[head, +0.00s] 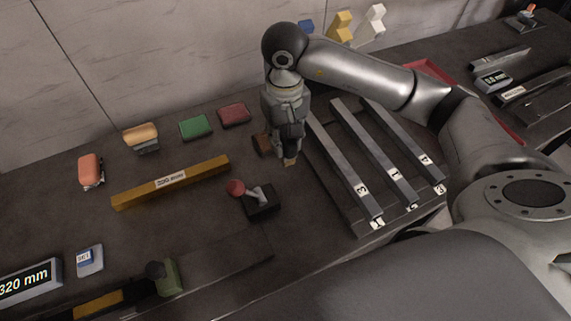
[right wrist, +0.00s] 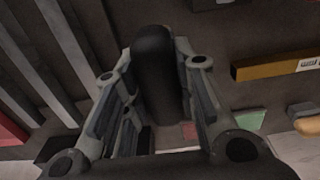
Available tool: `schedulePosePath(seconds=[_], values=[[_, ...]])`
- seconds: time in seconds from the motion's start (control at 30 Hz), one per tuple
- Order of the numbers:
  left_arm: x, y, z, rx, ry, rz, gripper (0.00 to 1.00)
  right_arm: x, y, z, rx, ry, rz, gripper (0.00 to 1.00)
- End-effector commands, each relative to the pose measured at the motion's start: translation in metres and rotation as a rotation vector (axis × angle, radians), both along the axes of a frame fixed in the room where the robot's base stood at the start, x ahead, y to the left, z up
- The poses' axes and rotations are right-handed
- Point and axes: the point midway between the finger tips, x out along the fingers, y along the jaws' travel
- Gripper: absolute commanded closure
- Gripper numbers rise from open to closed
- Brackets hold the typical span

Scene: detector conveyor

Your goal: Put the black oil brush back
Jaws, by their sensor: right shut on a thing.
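My right gripper (head: 288,148) is above the dark bench, between the red pad and the rack of grey bars. It is shut on the black oil brush, whose thick black handle (right wrist: 155,75) stands between the fingers in the right wrist view. In the head view only the brush's small tan tip (head: 290,162) shows below the fingers, pointing down. The fingers hide the rest. I cannot tell whether the tip touches the bench. A small brown block (head: 262,144) is just left of the gripper. My left gripper is not in view.
A rack with numbered grey bars (head: 362,165) is close on the right. A black base with a red-knobbed lever (head: 260,200) stands in front. A long brown bar (head: 172,182), green pad (head: 195,126) and red pad (head: 234,114) lie left. Bare bench lies between them.

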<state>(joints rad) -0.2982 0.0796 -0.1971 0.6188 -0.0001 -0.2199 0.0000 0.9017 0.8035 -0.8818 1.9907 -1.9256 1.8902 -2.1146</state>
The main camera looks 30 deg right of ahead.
Motion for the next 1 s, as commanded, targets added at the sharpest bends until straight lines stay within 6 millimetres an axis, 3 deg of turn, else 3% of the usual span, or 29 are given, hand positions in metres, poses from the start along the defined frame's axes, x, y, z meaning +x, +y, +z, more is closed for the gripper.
schedulePosePath(seconds=[0.2, 0.57, 0.97, 1.0], values=[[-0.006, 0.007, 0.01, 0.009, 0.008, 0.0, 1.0, -0.001, 0.0, -0.031, 0.0, 0.002, -0.001, 0.93], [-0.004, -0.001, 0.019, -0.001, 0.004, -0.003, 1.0, -0.001, 0.0, -0.071, -0.001, 0.003, -0.002, 0.93], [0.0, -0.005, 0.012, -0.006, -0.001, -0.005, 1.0, 0.0, 0.0, -0.078, -0.001, -0.002, 0.0, 0.93], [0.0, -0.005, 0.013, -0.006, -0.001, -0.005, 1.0, 0.0, 0.0, -0.077, -0.001, -0.001, -0.001, 0.71]])
